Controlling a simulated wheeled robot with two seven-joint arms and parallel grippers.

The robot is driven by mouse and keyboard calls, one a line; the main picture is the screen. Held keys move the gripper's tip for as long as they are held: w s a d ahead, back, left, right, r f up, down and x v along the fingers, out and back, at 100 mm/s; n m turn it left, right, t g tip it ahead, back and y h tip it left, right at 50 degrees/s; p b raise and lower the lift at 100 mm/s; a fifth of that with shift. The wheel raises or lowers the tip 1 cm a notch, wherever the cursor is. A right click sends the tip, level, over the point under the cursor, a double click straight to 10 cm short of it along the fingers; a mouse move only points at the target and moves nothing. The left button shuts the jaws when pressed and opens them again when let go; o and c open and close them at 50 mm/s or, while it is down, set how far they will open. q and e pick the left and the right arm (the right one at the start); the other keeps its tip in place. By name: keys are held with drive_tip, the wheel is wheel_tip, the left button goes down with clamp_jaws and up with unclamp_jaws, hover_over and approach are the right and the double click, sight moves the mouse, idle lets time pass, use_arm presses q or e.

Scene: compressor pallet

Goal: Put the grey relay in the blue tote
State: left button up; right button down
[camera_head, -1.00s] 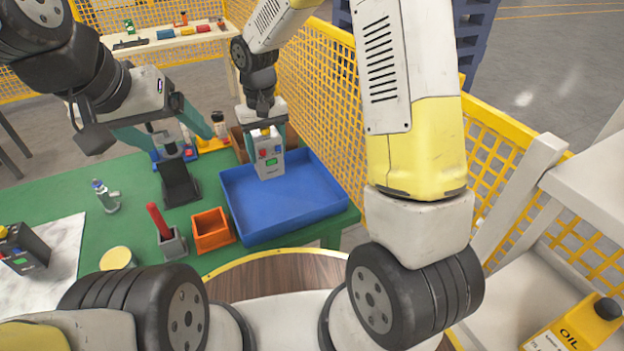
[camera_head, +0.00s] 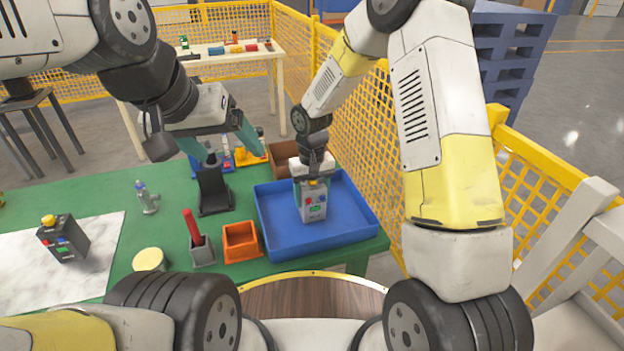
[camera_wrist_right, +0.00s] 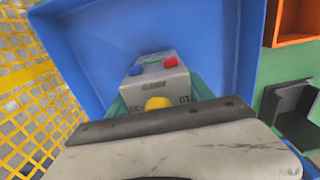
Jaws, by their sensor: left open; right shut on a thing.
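The grey relay (camera_head: 315,208) is a pale box with a yellow top button, coloured buttons and a green panel. My right gripper (camera_head: 313,184) is shut on its upper part and holds it upright within the outline of the blue tote (camera_head: 273,242). I cannot tell whether its base touches the tote floor. In the right wrist view the relay (camera_wrist_right: 155,83) shows in front of the tote's blue floor and walls (camera_wrist_right: 85,55). My left gripper (camera_head: 218,147) is open and empty, above the table near a black stand.
An orange bin (camera_head: 241,242) stands just left of the tote, and a grey holder with a red handle (camera_head: 197,240) beside it. A brown box (camera_head: 288,158) is behind the tote. A dark relay-like box (camera_head: 64,238) stands on a marble mat (camera_head: 95,275). Yellow fencing (camera_head: 362,125) runs along the right.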

drive_tip(key=shift+c, duration=2)
unclamp_jaws()
drive_tip(key=shift+f, duration=0.1)
wheel_tip(320, 180, up, 12)
drive_tip(key=shift+f, duration=0.1)
drive_tip(key=s+d+r+t, duration=0.1)
drive_tip(key=s+d+r, duration=0.2)
drive_tip(key=d+r, duration=0.35)
drive_tip(key=s+d+r+m+t, duration=0.1)
drive_tip(key=s+d+r, duration=0.1)
drive_tip(key=s, duration=0.4)
drive_tip(key=s+d+r+m+t+y, duration=0.1)
drive_tip(key=s+d+r+t, duration=0.1)
drive_tip(key=s+r, duration=0.3)
drive_tip(key=s+d+r+m+t+y, duration=0.1)
drive_tip(key=s+d+r+t, duration=0.1)
drive_tip(key=s+d+r, duration=0.2)
drive_tip(key=s, duration=0.3)
drive_tip(key=shift+r, duration=0.2)
